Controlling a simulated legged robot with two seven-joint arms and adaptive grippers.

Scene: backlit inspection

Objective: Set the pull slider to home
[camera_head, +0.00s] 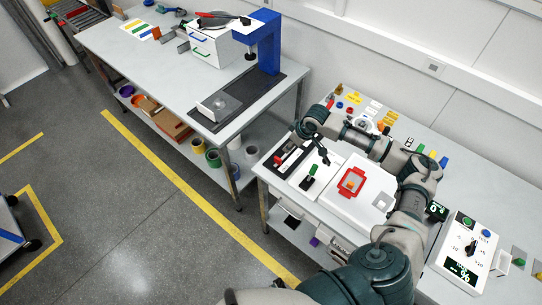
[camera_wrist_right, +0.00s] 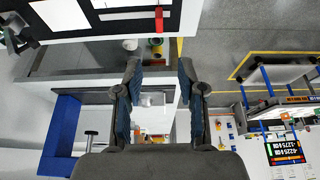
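A white panel at the left end of the right bench carries a black slot (camera_head: 307,183) with a green handle (camera_head: 314,170). Beside it a black rail (camera_head: 293,160) bears a small red handle (camera_head: 278,160). I cannot tell for sure which is the pull slider; no home mark is readable. My left gripper is not in view.
A white box with a red frame (camera_head: 352,182) stands right of the slider panels, partly under my right arm. A dial box (camera_head: 469,247) is further right. The left bench (camera_head: 157,65) has a blue press stand (camera_head: 268,45). Floor lies between.

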